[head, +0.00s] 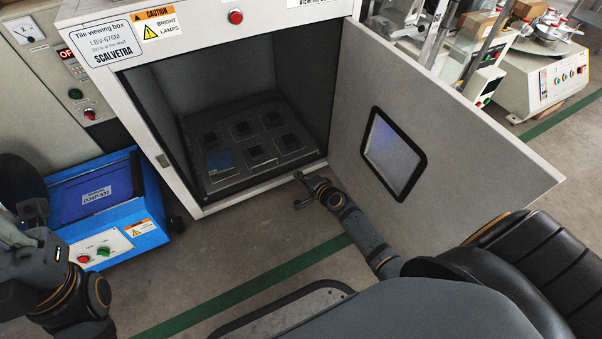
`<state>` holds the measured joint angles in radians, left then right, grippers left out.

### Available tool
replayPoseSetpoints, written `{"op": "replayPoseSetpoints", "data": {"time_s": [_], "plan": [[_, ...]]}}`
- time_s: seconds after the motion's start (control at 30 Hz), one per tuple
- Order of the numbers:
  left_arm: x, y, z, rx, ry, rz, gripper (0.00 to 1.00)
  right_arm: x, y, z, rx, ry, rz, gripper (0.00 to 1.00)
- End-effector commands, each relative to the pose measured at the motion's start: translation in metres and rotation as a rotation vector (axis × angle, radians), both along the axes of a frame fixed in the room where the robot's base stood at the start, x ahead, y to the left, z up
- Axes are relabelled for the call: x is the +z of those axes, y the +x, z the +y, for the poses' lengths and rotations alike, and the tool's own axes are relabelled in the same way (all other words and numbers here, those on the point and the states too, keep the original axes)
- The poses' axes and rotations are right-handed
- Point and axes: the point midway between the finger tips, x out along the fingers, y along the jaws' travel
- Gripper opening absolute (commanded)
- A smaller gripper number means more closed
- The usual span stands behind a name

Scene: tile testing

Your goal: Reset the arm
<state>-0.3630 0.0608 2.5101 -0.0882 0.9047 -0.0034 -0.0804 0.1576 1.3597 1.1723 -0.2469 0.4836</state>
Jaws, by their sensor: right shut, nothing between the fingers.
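My right arm reaches in from the lower right, and its gripper (309,189) is shut and empty. It is just in front of the lower front edge of the tile viewing box (186,196), near the hinge side of the open door (460,160). My left arm (75,295) is folded at the lower left; its gripper cannot be made out.
A blue machine (125,213) stands at left. Grey floor lies in front.

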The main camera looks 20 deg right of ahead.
Motion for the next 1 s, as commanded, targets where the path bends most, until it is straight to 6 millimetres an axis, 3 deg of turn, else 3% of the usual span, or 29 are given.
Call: {"op": "replayPoseSetpoints", "data": {"time_s": [0.4, 0.5, 0.57, 0.67, 0.7, 0.8, 0.9, 1.0], "plan": [[0.003, 0.000, 0.001, -0.001, -0.003, -0.001, 0.23, 0.002, -0.006, -0.001, 0.000, 0.000, -0.001, 0.00], [0.008, 0.008, 0.002, -0.001, -0.009, 0.036, 0.23, 0.019, -0.007, 0.001, 0.014, -0.044, -0.023, 0.00], [0.014, 0.023, 0.004, 0.002, -0.017, 0.112, 0.23, 0.047, -0.010, 0.004, 0.039, -0.130, -0.066, 0.00], [0.017, 0.063, 0.009, 0.008, -0.037, 0.320, 0.23, 0.124, -0.019, 0.011, 0.092, -0.373, -0.192, 0.00], [0.014, 0.081, 0.011, 0.011, -0.045, 0.419, 0.23, 0.161, -0.024, 0.013, 0.110, -0.490, -0.252, 0.00], [-0.005, 0.116, 0.015, 0.013, -0.061, 0.639, 0.23, 0.241, -0.039, 0.018, 0.130, -0.757, -0.384, 0.00], [-0.027, 0.136, 0.017, 0.014, -0.073, 0.799, 0.23, 0.301, -0.053, 0.021, 0.124, -0.955, -0.477, 0.00], [-0.045, 0.148, 0.018, 0.014, -0.079, 0.919, 0.23, 0.348, -0.065, 0.023, 0.113, -1.105, -0.545, 0.00]]}}
